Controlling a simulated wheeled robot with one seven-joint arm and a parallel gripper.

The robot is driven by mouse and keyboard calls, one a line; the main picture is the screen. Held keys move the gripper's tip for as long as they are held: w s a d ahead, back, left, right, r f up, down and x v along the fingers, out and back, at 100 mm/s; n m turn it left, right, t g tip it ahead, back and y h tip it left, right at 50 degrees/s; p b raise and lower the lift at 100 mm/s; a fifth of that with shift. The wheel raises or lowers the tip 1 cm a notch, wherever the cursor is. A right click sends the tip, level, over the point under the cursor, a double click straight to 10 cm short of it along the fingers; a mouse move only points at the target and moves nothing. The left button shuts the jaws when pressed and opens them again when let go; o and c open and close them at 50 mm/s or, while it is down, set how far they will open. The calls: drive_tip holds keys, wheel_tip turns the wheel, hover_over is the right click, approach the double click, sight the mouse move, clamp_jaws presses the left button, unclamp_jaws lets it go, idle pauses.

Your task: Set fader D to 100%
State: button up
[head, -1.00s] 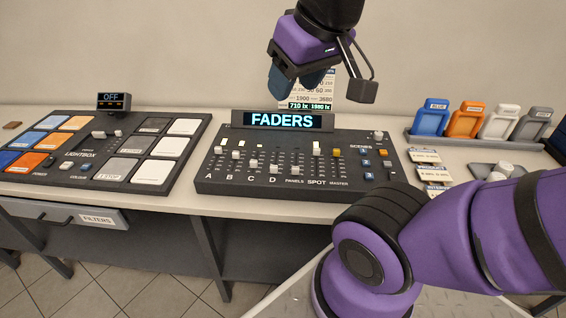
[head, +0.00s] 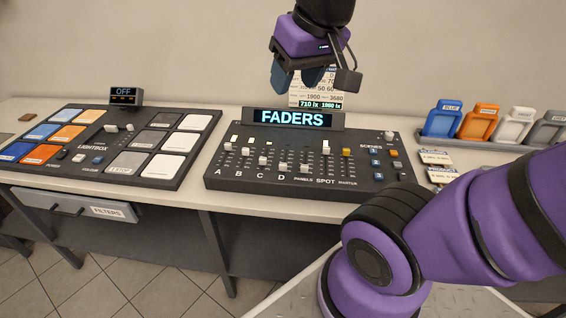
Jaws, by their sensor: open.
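The dark fader console (head: 215,183) stands on the bench in the middle of the head view, under a lit sign reading FADERS (head: 293,119). The white cap of fader D (head: 283,167) sits low on its track, close above the letter D. The caps of faders A (head: 228,147), B (head: 245,152) and C (head: 263,160) sit higher on their tracks. My gripper (head: 296,80) is open and empty, with its dark blue fingers pointing down. It hangs high in the picture, above the console's back edge and apart from all faders.
The spot fader (head: 326,147) and a yellow-capped fader (head: 346,153) stand right of D, with scene buttons (head: 377,163) beyond. A lightbox panel (head: 105,140) lies left. A small sign (head: 316,95) stands behind. Coloured holders (head: 480,121) stand right. My arm covers the lower right.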

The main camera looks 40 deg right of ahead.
drive_tip(key=w+d+f+m+g, duration=0.1)
drive_tip(key=w+d+f+m, duration=0.1)
drive_tip(key=w+f, duration=0.35)
drive_tip(key=m+g, duration=0.4)
drive_tip(key=m, duration=0.2)
hover_over(283, 164)
wheel_tip(283, 164, down, 20)
wheel_tip(283, 164, down, 10)
drive_tip(key=shift+r, duration=0.25)
drive_tip(key=shift+w, duration=0.1)
clamp_jaws()
